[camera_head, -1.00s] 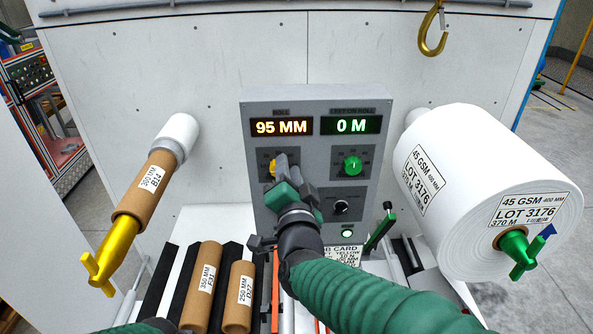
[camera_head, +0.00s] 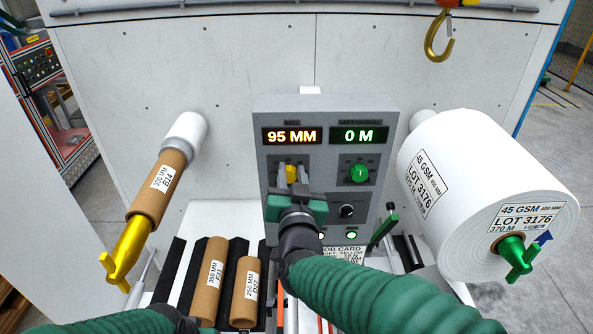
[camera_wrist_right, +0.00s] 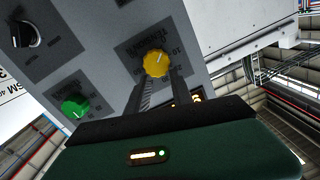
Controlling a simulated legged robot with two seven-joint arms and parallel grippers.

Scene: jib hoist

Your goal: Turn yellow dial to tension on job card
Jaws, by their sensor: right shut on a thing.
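The yellow dial (camera_head: 291,170) is on the left of the grey control panel (camera_head: 385,112); it also shows in the right wrist view (camera_wrist_right: 156,62). My right gripper (camera_head: 292,181) reaches up to it from below, with its fingers shut on the dial's sides. The fingers hide part of the dial and its scale in the head view. The job card (camera_head: 346,251) sits below the panel, mostly covered by my right arm; its tension figure cannot be read. My left gripper (camera_head: 184,322) is only partly in view at the bottom left; its fingers are unclear.
A green dial (camera_head: 358,173) and a black knob (camera_head: 347,211) are beside my right gripper. The displays (camera_head: 292,136) read 95 MM and 0 M. A white paper roll (camera_head: 470,175) stands right, a brown core (camera_head: 160,188) left. A hook (camera_head: 438,38) hangs above.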

